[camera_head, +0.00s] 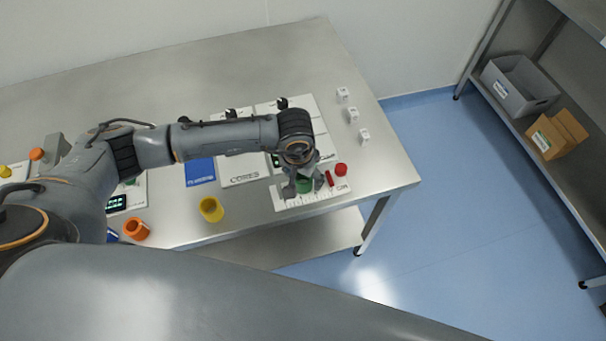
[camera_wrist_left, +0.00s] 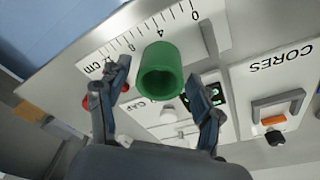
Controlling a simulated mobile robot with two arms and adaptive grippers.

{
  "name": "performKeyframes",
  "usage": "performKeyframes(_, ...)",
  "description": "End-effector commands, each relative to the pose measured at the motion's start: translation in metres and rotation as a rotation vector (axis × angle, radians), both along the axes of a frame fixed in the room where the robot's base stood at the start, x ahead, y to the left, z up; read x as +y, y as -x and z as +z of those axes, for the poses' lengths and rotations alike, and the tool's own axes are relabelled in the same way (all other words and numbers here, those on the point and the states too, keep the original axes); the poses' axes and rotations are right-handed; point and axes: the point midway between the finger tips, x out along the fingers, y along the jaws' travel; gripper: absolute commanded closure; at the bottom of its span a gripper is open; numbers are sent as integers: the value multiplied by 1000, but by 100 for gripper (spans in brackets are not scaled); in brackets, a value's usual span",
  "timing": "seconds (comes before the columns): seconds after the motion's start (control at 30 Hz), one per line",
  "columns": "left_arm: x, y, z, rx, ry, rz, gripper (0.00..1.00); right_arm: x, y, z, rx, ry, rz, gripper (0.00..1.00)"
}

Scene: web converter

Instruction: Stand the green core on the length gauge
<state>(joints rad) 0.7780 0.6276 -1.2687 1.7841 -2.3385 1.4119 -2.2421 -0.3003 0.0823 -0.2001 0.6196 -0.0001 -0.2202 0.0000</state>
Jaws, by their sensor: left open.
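The green core (camera_head: 304,186) is a short hollow tube. It stands on end at the length gauge (camera_head: 284,204), a white plate with a centimetre scale along the table's front edge. In the left wrist view the core (camera_wrist_left: 160,70) shows its open end towards the camera, beside the gauge's numbers (camera_wrist_left: 125,42). My left gripper (camera_head: 306,183) is over the core, pointing down. In the wrist view its two fingers (camera_wrist_left: 160,75) are spread on either side of the core, with a visible gap at each side. The core's foot is partly hidden. My right gripper is not in view.
A red round piece (camera_head: 341,169) is close right of the gripper. A yellow core (camera_head: 211,209) and an orange core (camera_head: 136,229) stand near the front edge. The CORES board (camera_head: 240,172) lies behind, left. Small white blocks (camera_head: 352,115) stand right; the table ends beyond them.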

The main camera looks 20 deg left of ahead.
Motion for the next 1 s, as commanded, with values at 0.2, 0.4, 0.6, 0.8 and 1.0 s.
performKeyframes(0.2,0,0,19,-7,2,-1,35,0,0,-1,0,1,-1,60)
performKeyframes(0.4,2,8,62,-7,1,-3,35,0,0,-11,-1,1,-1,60)
performKeyframes(0.6,3,13,100,-5,1,-1,35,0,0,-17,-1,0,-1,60)
performKeyframes(0.8,3,17,119,-1,0,-1,35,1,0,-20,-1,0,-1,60)
performKeyframes(1.0,4,18,122,0,-1,0,35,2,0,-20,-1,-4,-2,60)
